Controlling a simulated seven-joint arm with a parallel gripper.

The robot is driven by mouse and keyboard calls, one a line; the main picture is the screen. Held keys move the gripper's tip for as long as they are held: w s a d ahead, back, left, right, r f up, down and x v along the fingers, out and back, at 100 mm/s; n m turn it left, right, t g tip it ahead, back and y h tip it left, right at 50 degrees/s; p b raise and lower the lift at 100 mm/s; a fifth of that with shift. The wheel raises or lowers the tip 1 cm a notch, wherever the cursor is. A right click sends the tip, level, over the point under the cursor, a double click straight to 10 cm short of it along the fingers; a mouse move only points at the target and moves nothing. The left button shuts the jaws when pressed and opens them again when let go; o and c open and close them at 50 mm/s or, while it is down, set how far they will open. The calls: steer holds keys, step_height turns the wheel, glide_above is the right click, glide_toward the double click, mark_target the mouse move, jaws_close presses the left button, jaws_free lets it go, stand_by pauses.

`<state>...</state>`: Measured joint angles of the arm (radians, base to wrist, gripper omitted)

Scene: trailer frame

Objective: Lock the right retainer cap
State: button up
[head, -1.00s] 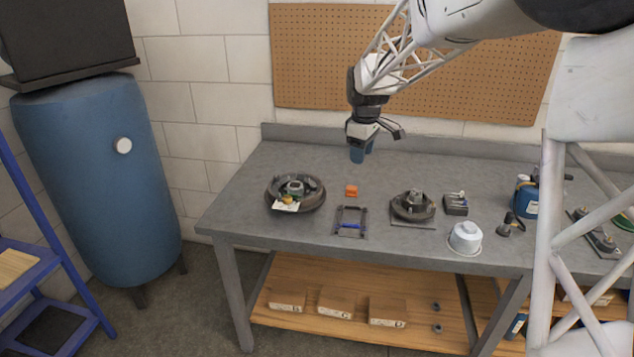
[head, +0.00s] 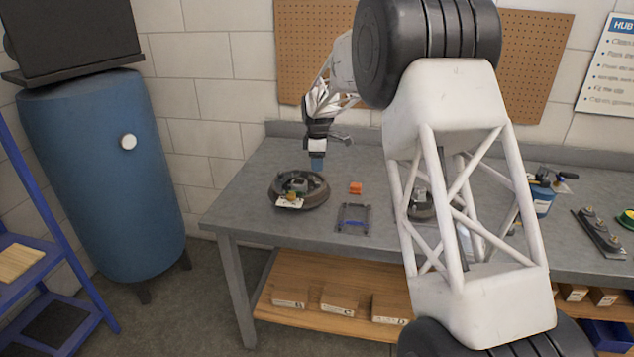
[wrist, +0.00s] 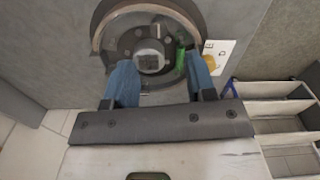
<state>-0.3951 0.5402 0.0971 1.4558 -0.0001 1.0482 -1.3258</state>
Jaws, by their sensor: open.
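A round drum-like brake assembly (head: 322,195) lies on the left part of the bench, with a pale central hub and small parts inside its ring. The ring (wrist: 104,38) and the hub (wrist: 150,61) also show in the wrist view. A green part (wrist: 181,61) sits right of the hub. A yellow piece (wrist: 211,64) lies by a white card (wrist: 222,50) at the ring's edge. I cannot tell for sure which small part is the right retainer cap. My gripper (head: 317,166) is above the assembly, blue fingers apart and empty; in the wrist view the fingertips (wrist: 158,62) straddle the hub area.
An orange block (head: 355,188) and a small frame fixture (head: 353,220) with a blue bar lie right of the assembly. My arm hides much of the bench's middle. A blue bottle (head: 543,198) and a metal plate with knobs (head: 602,236) are farther right. A pegboard (head: 300,50) hangs behind.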

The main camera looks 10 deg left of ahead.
mark_target(317, 183)
steer(key=shift+w+a+f, duration=0.1)
steer(key=shift+a, duration=0.05)
steer(key=shift+f, duration=0.1)
steer(key=shift+f, duration=3.8)
steer(key=c, duration=0.9)
